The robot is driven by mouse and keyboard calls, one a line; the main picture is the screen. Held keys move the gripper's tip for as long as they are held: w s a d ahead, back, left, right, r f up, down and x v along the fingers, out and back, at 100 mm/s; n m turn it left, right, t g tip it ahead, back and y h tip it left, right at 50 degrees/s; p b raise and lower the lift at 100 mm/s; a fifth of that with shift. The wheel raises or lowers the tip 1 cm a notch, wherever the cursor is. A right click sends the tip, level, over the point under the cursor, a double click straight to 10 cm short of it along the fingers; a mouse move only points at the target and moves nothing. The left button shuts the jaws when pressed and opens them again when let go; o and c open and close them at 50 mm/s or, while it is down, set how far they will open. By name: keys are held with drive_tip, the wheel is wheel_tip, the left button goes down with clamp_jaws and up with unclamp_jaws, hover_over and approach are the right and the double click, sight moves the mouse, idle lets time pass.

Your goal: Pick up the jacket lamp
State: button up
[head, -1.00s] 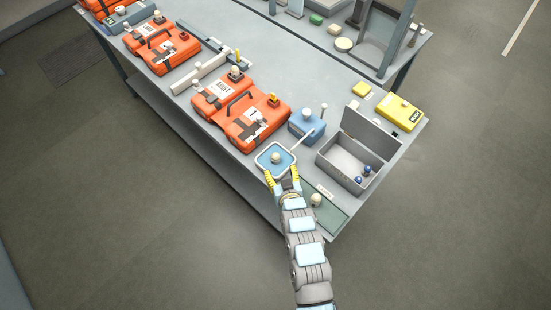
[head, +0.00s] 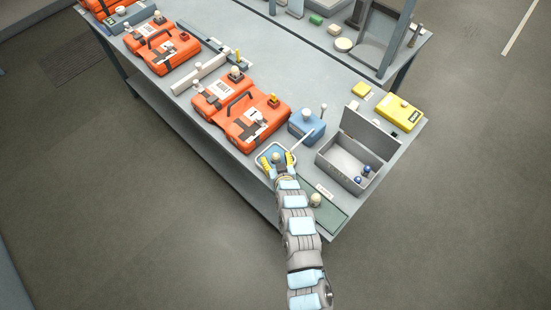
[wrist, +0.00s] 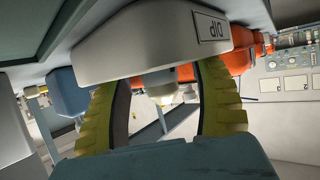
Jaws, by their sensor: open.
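In the wrist view the tray wall (wrist: 150,50), marked DIP, shows upside down. A pale part of the lamp (wrist: 158,82) shows between the two yellow fingers of my gripper (wrist: 158,100). I cannot tell whether a finger touches it.
A blue box (head: 306,126) stands just behind the tray. An open grey case (head: 342,172) with blue balls is at the right. Orange cases (head: 240,125) stand left. Another pale knob (head: 316,200) is on a greenish plate (head: 330,214) beside my arm.

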sight(276, 156)
drive_tip(key=shift+w+a+f, duration=0.1)
drive_tip(key=shift+w+f, duration=0.1)
drive_tip(key=shift+w, duration=0.2)
clamp_jaws()
drive_tip(key=shift+r, duration=0.1)
drive_tip(key=shift+r, duration=0.3)
drive_tip(key=r, duration=0.3)
drive_tip(key=shift+s, duration=0.25)
drive_tip(key=a+r+v, duration=0.1)
drive_tip(key=v, duration=0.7)
drive_tip(key=a+r+v, duration=0.1)
drive_tip(key=a+v, duration=0.1)
drive_tip(key=v, duration=0.6)
drive_tip(key=shift+w+b, duration=0.3)
drive_tip(key=shift+b, duration=0.05)
